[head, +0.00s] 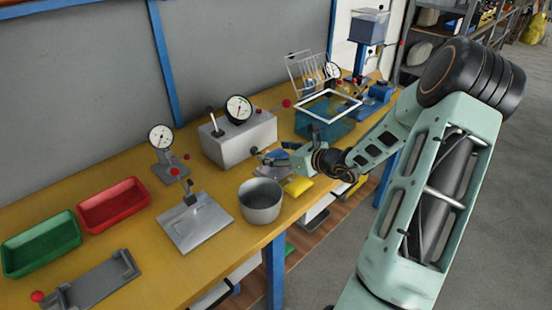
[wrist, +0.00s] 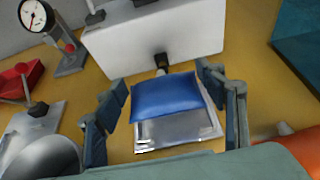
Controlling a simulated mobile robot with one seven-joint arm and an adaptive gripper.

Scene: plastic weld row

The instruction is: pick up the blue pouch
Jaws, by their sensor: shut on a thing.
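The blue pouch (wrist: 167,97) is a soft, shiny blue packet between my two fingers in the wrist view. Its near part overlaps a silver, glossy flat piece (wrist: 178,130); I cannot tell whether the two are one item. My gripper (wrist: 163,80) is shut on the pouch, with a finger at its left and right sides. In the head view my gripper (head: 270,158) is low over the bench, between the grey gauge box and the yellow packet. The pouch is mostly hidden there by the fingers.
The grey box with a gauge (head: 240,138) stands just behind the pouch. A grey round bowl (head: 261,201) is to the left, a yellow packet (head: 298,187) in front, and a teal bin (head: 325,120) to the right. Red (head: 113,205) and green (head: 40,244) trays lie far left.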

